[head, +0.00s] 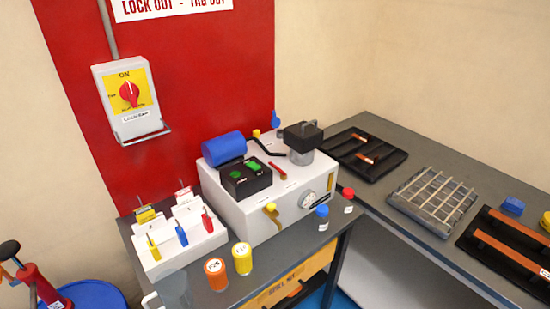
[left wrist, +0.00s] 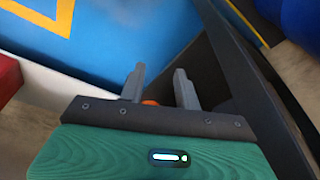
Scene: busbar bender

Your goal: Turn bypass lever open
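A white hydraulic unit (head: 243,208) stands on the grey bench in the head view. I cannot read which one is labelled bypass. A round gauge (head: 308,200) sits on the front, right of the yellow lever. My left gripper (left wrist: 160,88) shows only in the left wrist view; its two fingers are apart with nothing held between them. It is away from the unit. My right gripper is in neither view.
A black button box (head: 246,179) and blue cylinder (head: 224,148) top the unit. A white rack of coloured tags (head: 180,240), an orange can (head: 216,274) and a yellow can (head: 242,258) stand left. Blue (head: 322,212) and red-capped (head: 348,195) containers stand right of the levers.

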